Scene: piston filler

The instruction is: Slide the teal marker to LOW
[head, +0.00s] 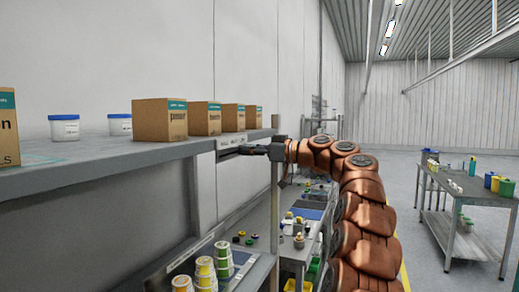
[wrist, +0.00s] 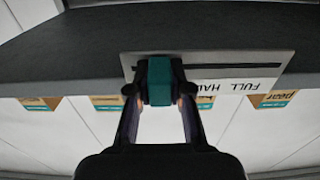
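The teal marker (wrist: 160,82) sits between the fingertips of my gripper (wrist: 160,92) in the wrist view. Both fingers appear to touch its sides. It stands on a pale scale plate (wrist: 270,60) with a dark slot, near the plate's left end in that view. The plate's print is upside down; FULL and the start of HALF show, and the rest is hidden behind my gripper. In the head view the plate (head: 230,141) is on the shelf's front edge, and my gripper (head: 246,150) reaches it from the right. The marker cannot be made out there.
The grey shelf (head: 90,166) bears several cardboard boxes (head: 160,120) and two white tubs with blue lids (head: 64,128). A shelf post (head: 275,200) stands close by my gripper. Tubs and a workbench are below. A table (head: 455,190) stands at the right.

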